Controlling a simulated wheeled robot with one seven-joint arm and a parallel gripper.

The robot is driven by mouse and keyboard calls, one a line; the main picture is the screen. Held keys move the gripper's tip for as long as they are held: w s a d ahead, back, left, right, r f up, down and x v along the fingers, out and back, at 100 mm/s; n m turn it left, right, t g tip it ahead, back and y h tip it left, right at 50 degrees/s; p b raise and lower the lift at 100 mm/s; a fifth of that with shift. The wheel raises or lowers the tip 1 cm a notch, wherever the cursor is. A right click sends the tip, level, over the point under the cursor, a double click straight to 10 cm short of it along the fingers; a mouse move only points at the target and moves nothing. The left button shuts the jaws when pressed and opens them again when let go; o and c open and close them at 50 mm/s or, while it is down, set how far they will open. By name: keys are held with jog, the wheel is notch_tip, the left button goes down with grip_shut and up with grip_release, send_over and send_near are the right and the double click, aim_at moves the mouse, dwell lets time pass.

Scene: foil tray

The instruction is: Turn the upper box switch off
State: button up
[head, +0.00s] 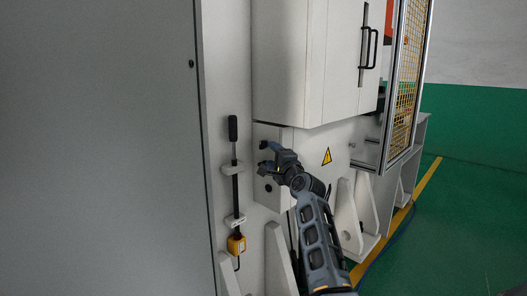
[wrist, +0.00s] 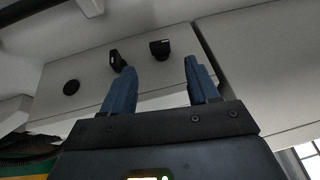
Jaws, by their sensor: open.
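The switch box (head: 273,135) is a pale box on the machine's side, below the white cabinet. Its upper switch (head: 263,145) is a small black knob near the top of the box face. In the wrist view the upper switch (wrist: 160,48) shows beyond and between the fingertips, with no contact visible. My gripper (head: 267,158) is in front of the box, open and empty; its blue fingers (wrist: 160,66) point at the box face. A second black switch (wrist: 115,60) shows beside the left fingertip, partly overlapped by it. A round black button (wrist: 71,87) lies farther left.
The white cabinet (head: 303,60) overhangs the box. A black-handled rod (head: 234,170) with a yellow padlock-like piece (head: 236,244) is to the left. A yellow warning triangle (head: 326,156) and white brackets (head: 350,215) are to the right. Green floor (head: 460,220) is open at right.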

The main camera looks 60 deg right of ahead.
aim_at(263, 146)
jog(key=shift+x, duration=3.6)
jog(key=c, duration=1)
jog(key=shift+c, duration=0.2)
jog(key=shift+r, duration=0.15)
jog(key=shift+r+g+p, duration=0.25)
jog(key=shift+g+p, duration=0.05)
jog(key=shift+p, duration=0.95)
jog(key=shift+n+y+p, duration=0.3)
jog(key=shift+p, duration=0.75)
jog(key=shift+f, duration=0.1)
jog(key=shift+f+g, duration=0.2)
jog(key=shift+g, duration=0.1)
